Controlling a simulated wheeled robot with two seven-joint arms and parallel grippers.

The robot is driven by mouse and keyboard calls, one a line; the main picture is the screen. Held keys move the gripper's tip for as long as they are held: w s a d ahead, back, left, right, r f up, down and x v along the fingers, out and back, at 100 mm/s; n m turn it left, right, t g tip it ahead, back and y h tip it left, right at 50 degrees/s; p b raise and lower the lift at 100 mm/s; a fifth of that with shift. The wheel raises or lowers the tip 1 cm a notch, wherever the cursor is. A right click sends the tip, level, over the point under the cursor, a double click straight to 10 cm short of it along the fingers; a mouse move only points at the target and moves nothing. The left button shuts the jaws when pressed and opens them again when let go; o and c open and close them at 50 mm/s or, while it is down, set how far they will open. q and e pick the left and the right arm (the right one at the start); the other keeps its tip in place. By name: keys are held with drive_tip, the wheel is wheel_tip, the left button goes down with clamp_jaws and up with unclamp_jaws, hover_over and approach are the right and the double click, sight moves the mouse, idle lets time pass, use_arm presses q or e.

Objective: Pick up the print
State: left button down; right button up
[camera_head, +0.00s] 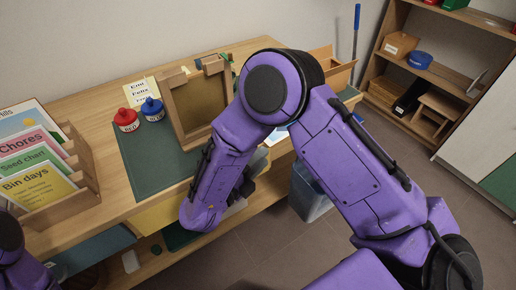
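A wooden frame (199,105) leans tilted on a dark green mat (160,165) on the desk. A small part of a pale sheet with some blue (276,137) shows behind my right arm; I cannot tell whether it is the print. Several printed sheets, among them a yellow "Bin days" sheet (38,186) and a pink "Chores" sheet (24,142), stand in a wooden rack (82,190) at the left. My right forearm reaches down over the desk's front edge and largely hides its gripper; its fingers and any hold are unclear. Only a link of my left arm shows at bottom left.
A red pot (126,121) and a blue pot (152,109) stand on the mat's back left, by a small note card (139,91). A clear bin (309,190) stands on the floor behind my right arm. Wooden shelves (430,75) stand at the right. The mat's left part is clear.

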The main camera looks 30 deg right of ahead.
drive_tip(key=x, duration=0.7)
drive_tip(key=shift+d+p, duration=0.3)
drive_tip(key=shift+w, duration=0.1)
clamp_jaws()
